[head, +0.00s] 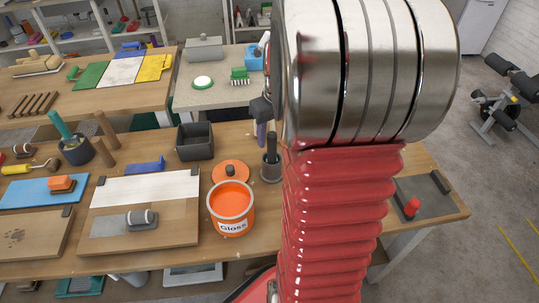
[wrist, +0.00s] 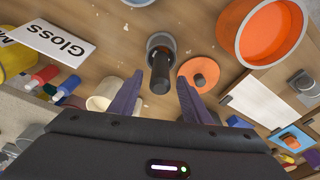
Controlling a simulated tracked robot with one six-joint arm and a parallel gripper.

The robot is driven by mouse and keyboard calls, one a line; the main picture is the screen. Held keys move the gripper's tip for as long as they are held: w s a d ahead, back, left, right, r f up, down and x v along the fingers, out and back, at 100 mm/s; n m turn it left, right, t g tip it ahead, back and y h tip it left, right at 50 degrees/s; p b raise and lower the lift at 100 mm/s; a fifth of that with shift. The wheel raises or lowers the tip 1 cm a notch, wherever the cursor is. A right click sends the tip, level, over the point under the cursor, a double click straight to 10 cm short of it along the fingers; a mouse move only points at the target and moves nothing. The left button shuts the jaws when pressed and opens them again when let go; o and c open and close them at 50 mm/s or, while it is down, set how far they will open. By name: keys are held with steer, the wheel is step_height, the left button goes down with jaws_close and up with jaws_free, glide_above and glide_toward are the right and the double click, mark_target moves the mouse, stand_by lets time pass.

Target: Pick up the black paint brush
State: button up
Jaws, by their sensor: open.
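The black paint brush (head: 271,146) stands handle up in a small grey cup (head: 271,172) on the workbench. Its bristles are hidden in the cup. In the wrist view the black handle (wrist: 161,75) points toward the camera, with the cup's rim (wrist: 158,38) around its far end. My gripper (wrist: 159,77) is open, one purple finger on each side of the handle in the picture. I see no clear contact, and depth is hard to judge. In the head view, my arm hides most of the gripper; a purple finger (head: 261,134) shows just left of the brush.
A dark open box (head: 195,142) is farther back left. Painted boards lie left. A small board with a red item (head: 412,207) lies right.

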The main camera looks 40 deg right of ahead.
stand_by(0.5)
jaws_close()
stand_by(0.3)
steer(key=shift+r, duration=0.15)
step_height(320, 180, up, 10)
steer(key=shift+f, duration=0.1)
stand_by(0.4)
stand_by(0.4)
steer(key=shift+s, duration=0.1)
